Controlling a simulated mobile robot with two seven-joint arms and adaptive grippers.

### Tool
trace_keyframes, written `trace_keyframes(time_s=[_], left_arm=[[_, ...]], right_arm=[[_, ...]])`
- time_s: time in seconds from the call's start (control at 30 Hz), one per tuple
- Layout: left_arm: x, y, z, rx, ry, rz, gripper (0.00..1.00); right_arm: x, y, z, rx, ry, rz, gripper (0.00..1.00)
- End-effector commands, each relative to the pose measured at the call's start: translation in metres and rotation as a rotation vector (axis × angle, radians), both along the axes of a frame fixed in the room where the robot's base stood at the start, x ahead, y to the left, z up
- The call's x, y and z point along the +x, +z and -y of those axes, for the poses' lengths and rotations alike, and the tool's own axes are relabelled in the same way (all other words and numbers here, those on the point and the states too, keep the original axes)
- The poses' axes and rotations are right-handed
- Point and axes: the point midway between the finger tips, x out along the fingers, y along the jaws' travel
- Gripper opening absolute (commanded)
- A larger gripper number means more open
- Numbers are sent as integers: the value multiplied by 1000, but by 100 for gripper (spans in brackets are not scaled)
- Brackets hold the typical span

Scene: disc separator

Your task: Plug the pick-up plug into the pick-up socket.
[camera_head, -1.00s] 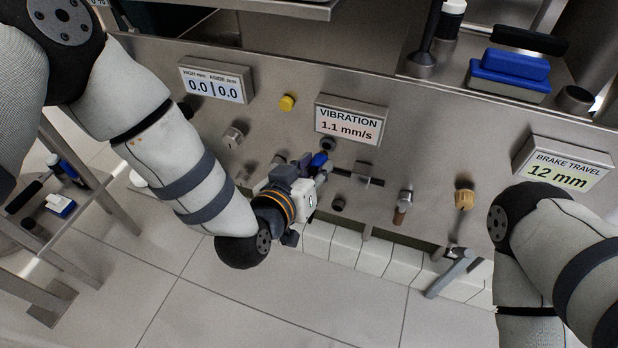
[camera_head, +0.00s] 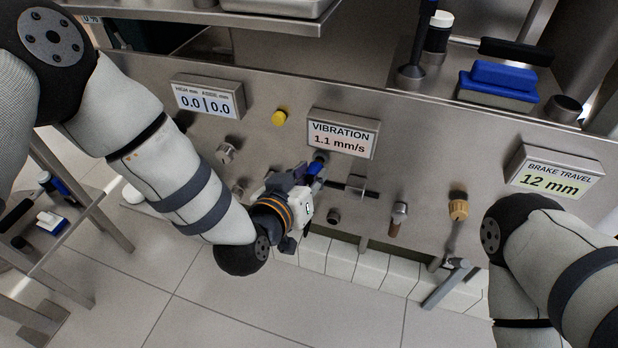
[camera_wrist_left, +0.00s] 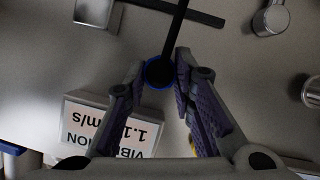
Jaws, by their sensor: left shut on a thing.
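The pick-up plug (camera_head: 315,168) is a small blue piece held at the fingertips of my left gripper (camera_head: 308,178), just below the VIBRATION display. In the left wrist view the plug shows as a blue ring with a dark middle (camera_wrist_left: 158,72), between the fingertips of my left gripper (camera_wrist_left: 160,76), with a black cable leading up from it. The pick-up socket (camera_head: 321,155) is a dark round fitting on the panel under that display. The plug is close in front of it; I cannot tell whether they touch. The plug hides the socket in the wrist view.
The VIBRATION display (camera_head: 343,133) reads 1.1 mm/s. A dark horizontal bar with a metal block (camera_head: 354,187) lies right of my left gripper. A metal knob (camera_head: 398,218) and a brass knob (camera_head: 458,206) are further right. A yellow button (camera_head: 279,117) is upper left.

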Motion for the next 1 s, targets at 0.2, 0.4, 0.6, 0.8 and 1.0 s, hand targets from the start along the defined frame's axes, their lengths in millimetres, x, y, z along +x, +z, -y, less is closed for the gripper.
trace_keyframes(time_s=[0.2,0.4,0.6,0.8,1.0], left_arm=[[4,0,2,0,0,0,0],[9,0,3,0,0,1,0],[14,-1,5,0,0,1,0],[20,-1,7,0,0,-1,0],[20,0,7,0,0,-1,47]], right_arm=[[0,-1,0,0,0,-1,0],[-1,-2,0,0,0,-3,0],[-1,-3,0,0,0,-5,0],[-2,-4,0,0,0,-7,0],[-2,-4,0,0,0,-6,0]])
